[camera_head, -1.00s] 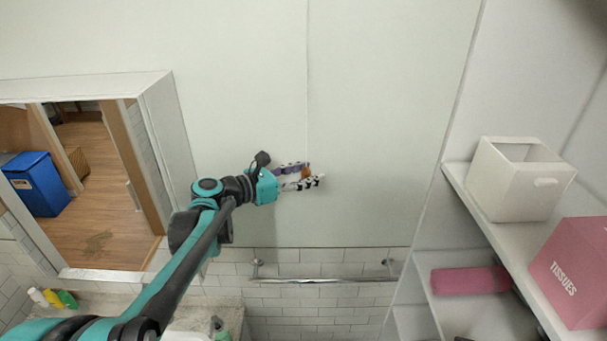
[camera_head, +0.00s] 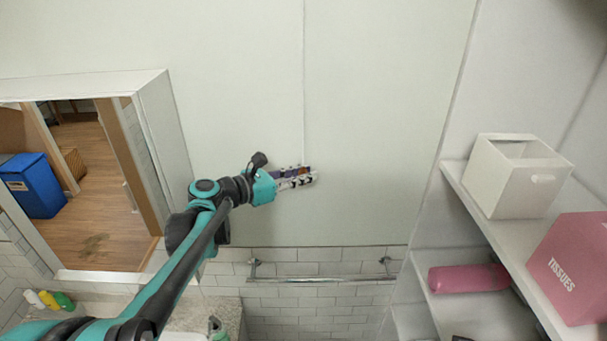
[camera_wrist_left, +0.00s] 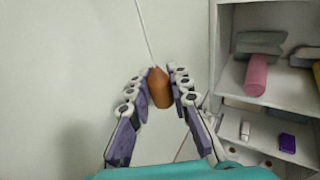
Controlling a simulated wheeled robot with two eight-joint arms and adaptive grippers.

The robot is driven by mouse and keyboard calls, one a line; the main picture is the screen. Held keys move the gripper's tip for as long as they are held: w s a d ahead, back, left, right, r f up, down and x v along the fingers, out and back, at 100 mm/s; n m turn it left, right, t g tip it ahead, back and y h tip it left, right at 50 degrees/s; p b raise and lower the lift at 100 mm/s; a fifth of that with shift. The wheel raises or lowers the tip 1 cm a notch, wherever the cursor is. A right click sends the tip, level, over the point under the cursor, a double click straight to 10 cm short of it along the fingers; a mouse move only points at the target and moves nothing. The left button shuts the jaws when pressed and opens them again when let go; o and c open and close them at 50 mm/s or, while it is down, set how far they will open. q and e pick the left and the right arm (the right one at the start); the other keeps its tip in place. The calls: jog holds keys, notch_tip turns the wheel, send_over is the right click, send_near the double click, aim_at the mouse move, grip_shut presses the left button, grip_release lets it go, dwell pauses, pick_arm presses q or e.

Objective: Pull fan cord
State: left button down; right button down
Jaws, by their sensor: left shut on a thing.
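The fan cord (camera_head: 304,90) is a thin pale line that hangs straight down in front of the wall in the head view. In the left wrist view the cord (camera_wrist_left: 144,35) runs down to a brown-orange wooden knob (camera_wrist_left: 160,90) at its end. My left gripper (camera_head: 308,176) is shut on the knob, which its fingers hide in the head view. In the left wrist view the fingers of the gripper (camera_wrist_left: 160,92) lie on both sides of the knob. My right gripper is not in view.
White shelves on the right hold a white bin (camera_head: 512,180), a pink tissues box (camera_head: 570,268) and a pink rolled towel (camera_head: 468,278). A towel rail (camera_head: 320,279) is on the tiled wall below. A mirror or opening (camera_head: 90,190) is at left.

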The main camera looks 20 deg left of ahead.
pick_arm(q)
jog(key=shift+f, duration=0.2)
jog(key=c, duration=1.3)
grip_release()
jog(key=shift+s+a, duration=0.1)
jog(key=v, duration=1.1)
jog(key=shift+s+a, duration=0.3)
